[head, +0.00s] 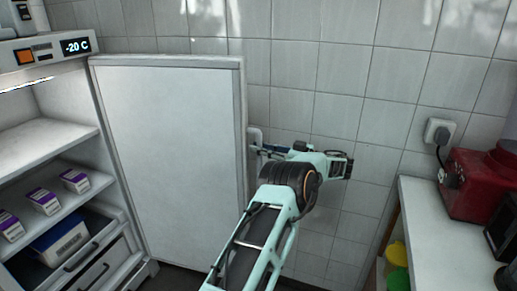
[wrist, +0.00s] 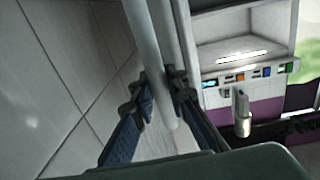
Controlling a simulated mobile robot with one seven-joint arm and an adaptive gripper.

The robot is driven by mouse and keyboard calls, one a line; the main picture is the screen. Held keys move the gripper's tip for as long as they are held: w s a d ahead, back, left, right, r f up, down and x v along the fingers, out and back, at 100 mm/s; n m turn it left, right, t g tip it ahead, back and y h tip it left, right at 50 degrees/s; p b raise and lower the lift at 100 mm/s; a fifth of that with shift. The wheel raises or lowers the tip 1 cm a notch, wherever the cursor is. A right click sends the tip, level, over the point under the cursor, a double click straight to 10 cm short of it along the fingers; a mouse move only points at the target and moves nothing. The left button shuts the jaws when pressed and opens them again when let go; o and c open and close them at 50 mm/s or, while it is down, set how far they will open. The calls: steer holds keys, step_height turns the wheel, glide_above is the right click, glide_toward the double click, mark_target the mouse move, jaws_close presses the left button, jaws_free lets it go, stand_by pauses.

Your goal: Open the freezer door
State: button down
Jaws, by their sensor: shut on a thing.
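The freezer door (head: 170,160) is a white panel in the middle left of the head view. It stands swung wide open to the right of the freezer body, and the shelves are exposed. Its pale handle (head: 256,135) is on the door's right edge. My gripper (head: 262,149) reaches the handle from the right. In the wrist view my gripper (wrist: 158,95) has its two dark fingers on either side of the handle bar (wrist: 146,45), shut on it. The inner contact surfaces are hidden.
The freezer interior (head: 45,140) holds several white and purple boxes (head: 75,181) and has drawers below. A tiled wall (head: 340,70) stands behind the door and arm. At right, a white counter (head: 430,235) carries a red appliance (head: 475,185).

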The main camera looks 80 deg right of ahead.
steer(key=shift+r, duration=0.1)
stand_by(0.3)
steer(key=c, duration=2.2)
jaws_free()
steer(key=v, duration=1.2)
